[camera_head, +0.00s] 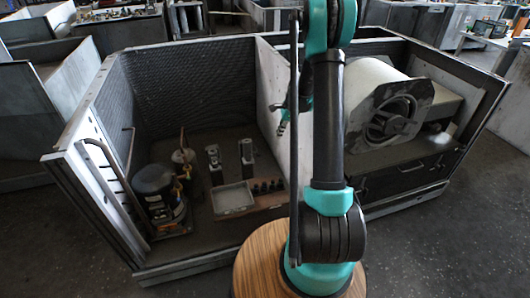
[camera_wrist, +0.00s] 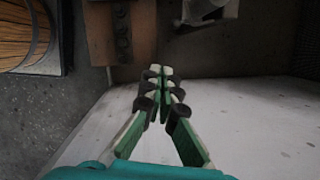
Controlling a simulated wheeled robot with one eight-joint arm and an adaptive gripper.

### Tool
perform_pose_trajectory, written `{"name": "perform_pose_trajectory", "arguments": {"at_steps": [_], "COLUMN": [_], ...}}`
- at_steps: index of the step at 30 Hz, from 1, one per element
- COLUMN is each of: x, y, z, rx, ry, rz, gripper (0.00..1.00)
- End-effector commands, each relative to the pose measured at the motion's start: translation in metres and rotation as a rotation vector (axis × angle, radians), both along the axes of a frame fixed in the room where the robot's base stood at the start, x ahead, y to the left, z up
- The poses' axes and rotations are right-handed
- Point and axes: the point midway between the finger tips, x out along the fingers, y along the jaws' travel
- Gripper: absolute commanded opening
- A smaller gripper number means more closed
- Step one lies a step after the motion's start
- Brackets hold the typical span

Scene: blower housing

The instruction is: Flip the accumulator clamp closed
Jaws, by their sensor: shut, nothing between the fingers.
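In the head view, a small pale cylinder (camera_head: 183,158), which looks like the accumulator, stands beside the black compressor (camera_head: 158,190) at the left of the housing. Its clamp is too small to make out, so I cannot tell its position. In the wrist view, my gripper (camera_wrist: 161,72) is shut and empty, its green fingers meeting at the tips. In the head view, my gripper (camera_head: 283,122) is mostly hidden behind my arm, near the middle partition and well to the right of the cylinder. The wrist view does not clearly show the accumulator.
The middle partition (camera_head: 270,85) stands close to my gripper. A brown board (camera_head: 262,200) with a grey tray (camera_head: 233,197) and two upright metal blocks lie on the housing floor. A bent copper pipe (camera_head: 108,160) rises at the left. A blower drum (camera_head: 375,85) fills the right bay.

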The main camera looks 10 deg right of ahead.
Motion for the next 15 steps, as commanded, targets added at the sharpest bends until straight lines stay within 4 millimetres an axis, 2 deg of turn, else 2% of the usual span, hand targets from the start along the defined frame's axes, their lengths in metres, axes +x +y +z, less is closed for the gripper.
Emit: {"name": "perform_pose_trajectory", "arguments": {"at_steps": [3, 6, 11, 15], "x": [0.014, 0.019, 0.021, 0.022], "y": [-0.005, -0.006, -0.005, 0.001], "z": [-0.017, -0.025, -0.034, -0.053], "rx": [0.022, 0.033, 0.036, 0.036], "ry": [0.035, 0.05, 0.056, 0.056], "rz": [-0.076, -0.111, -0.125, -0.122], "gripper": [0.0, 0.0, 0.0, 0.0]}}
